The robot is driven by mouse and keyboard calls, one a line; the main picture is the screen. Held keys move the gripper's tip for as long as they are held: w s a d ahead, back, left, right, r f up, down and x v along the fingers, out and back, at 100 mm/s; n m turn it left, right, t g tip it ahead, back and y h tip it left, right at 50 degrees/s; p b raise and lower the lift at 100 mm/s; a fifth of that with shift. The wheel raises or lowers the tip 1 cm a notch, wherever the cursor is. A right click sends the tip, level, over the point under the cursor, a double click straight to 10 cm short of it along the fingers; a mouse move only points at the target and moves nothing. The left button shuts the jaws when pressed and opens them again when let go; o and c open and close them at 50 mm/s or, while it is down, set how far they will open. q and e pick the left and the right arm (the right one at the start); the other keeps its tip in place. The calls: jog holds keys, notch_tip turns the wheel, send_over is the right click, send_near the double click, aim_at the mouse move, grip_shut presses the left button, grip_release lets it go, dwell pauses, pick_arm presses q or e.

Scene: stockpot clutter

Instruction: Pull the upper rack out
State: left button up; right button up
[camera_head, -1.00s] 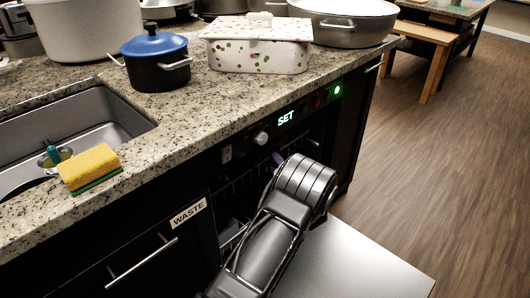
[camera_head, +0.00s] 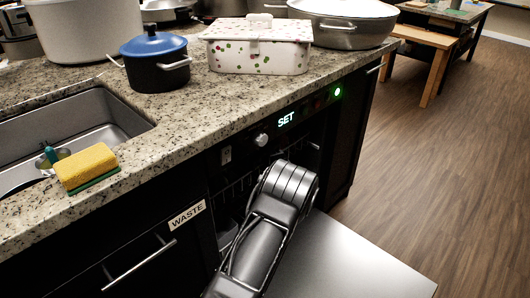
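The dishwasher under the counter stands open, with its door (camera_head: 375,262) folded down flat. Wire tines of the upper rack (camera_head: 232,192) show in the dark opening, left of my arm. Most of the rack is hidden by my arm and the counter front. My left arm reaches up from the bottom to the opening, and its rounded wrist end (camera_head: 290,184) is in front of the rack. The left gripper's fingers are hidden behind this wrist, so I cannot see whether they touch the rack. My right gripper is out of view.
The control panel with a lit SET (camera_head: 286,119) sits above the opening. The counter holds a blue-lidded pot (camera_head: 157,72), a spotted box (camera_head: 258,55) and a yellow sponge (camera_head: 86,168) by the sink. A WASTE cabinet (camera_head: 140,255) is left; open floor (camera_head: 440,160) lies right.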

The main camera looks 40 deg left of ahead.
pick_arm(q)
jog(key=shift+c, duration=0.2)
grip_shut()
dwell(1.1)
